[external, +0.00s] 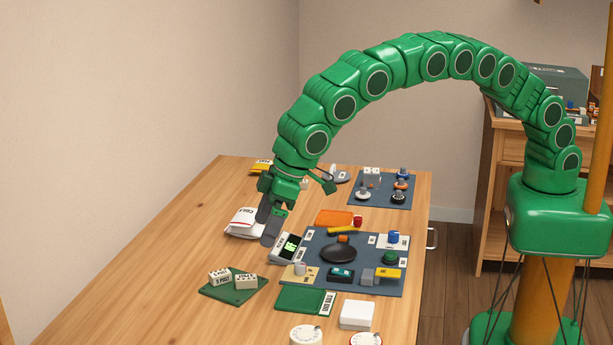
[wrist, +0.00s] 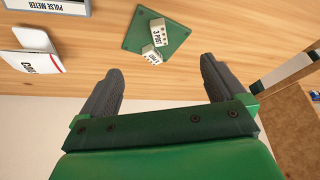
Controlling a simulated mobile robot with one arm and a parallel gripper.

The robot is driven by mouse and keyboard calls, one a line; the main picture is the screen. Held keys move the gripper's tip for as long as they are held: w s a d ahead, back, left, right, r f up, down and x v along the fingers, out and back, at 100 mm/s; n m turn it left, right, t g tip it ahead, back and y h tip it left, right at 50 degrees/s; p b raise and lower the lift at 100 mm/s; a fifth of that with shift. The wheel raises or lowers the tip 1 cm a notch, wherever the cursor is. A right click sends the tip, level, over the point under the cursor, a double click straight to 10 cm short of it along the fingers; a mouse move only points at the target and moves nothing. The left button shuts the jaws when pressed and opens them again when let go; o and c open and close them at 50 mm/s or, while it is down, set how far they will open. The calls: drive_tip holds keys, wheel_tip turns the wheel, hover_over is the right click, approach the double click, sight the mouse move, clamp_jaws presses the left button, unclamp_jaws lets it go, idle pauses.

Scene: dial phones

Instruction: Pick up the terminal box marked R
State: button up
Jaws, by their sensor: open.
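Two small cream terminal boxes sit on a green square mat (external: 232,291) at the left front of the table. The left box (external: 220,276) has print that looks like "POST"; the right box (external: 246,282) has small print too. No R can be made out on either. In the wrist view, one box (wrist: 158,30) and the other box (wrist: 152,55) lie on the mat (wrist: 133,38), ahead of the fingers. My gripper (external: 267,230) is open and empty above the table, behind the mat and apart from the boxes. Its fingers also show in the wrist view (wrist: 160,65).
A white bag (external: 244,222) lies close by my gripper, and a meter with a green display (external: 288,247) stands to its right. A blue-grey mat (external: 310,249) with several parts lies further right.

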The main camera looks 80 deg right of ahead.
wheel_tip(320, 180, up, 3)
drive_tip(key=r+n+t+h, duration=0.1)
drive_tip(key=n+t+h, duration=0.2)
drive_tip(key=n+h, duration=1.3)
hover_over(376, 172)
drive_tip(key=f+v, duration=0.1)
drive_tip(key=v, duration=0.3)
drive_tip(key=n+y, duration=0.3)
wheel_tip(376, 172, down, 13)
drive_tip(key=shift+w+a+r, duration=0.1)
drive_tip(key=shift+a, duration=0.1)
drive_tip(key=shift+x, duration=1.3)
drive_tip(key=shift+w+d+f, duration=0.15)
drive_tip(key=shift+d+f, duration=0.1)
drive_tip(key=shift+d, duration=0.3)
drive_tip(key=shift+w+d+f, duration=0.1)
drive_tip(key=shift+d+f, duration=0.1)
drive_tip(key=shift+d, duration=0.3)
drive_tip(key=shift+w+d+f, duration=0.15)
drive_tip(key=shift+d+f, duration=0.1)
drive_tip(key=shift+d, duration=0.3)
drive_tip(key=shift+w+d+f+g, duration=0.15)
drive_tip(key=shift+w+d+f, duration=0.05)
drive_tip(key=shift+d, duration=0.15)
drive_tip(key=shift+w+d+f+g, duration=0.15)
drive_tip(key=shift+w+d+f, duration=0.1)
drive_tip(key=shift+d, duration=0.1)
